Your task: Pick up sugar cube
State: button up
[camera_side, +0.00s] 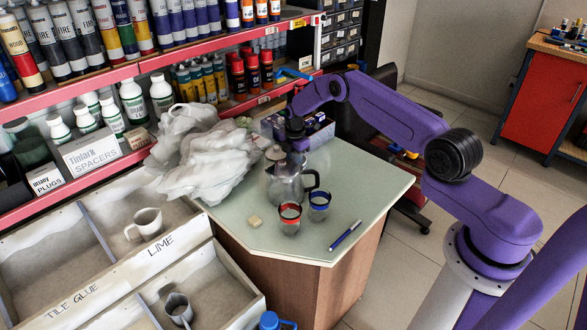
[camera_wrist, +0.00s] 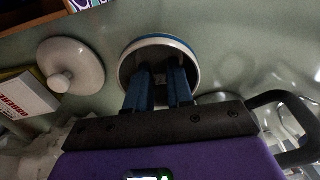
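In the side view, a small pale beige block (camera_side: 255,221), which looks like a sugar cube, lies alone on the green-grey tabletop (camera_side: 350,190), left of the red-rimmed cup. My gripper (camera_side: 297,148) is away from it, pointing down behind the metal coffee pot (camera_side: 286,184), which hides its tips. In the wrist view, my two blue fingers (camera_wrist: 160,82) reach down into a round blue-rimmed bowl (camera_wrist: 126,70). A narrow gap shows between them. Something small and dim lies near the tips; I cannot tell whether it is gripped.
A white knobbed lid (camera_wrist: 72,66) lies left of the bowl. The pot's dark handle (camera_wrist: 282,105) is close on the right. A red-rimmed cup (camera_side: 289,219), a blue-rimmed cup (camera_side: 319,206) and a pen (camera_side: 345,235) stand or lie in front. A white plastic bag (camera_side: 210,165) covers the table's left.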

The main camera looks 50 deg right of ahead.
jog(key=shift+s+a+f, duration=0.1)
jog(key=shift+f, duration=0.05)
grip_shut()
jog(key=shift+r, duration=0.25)
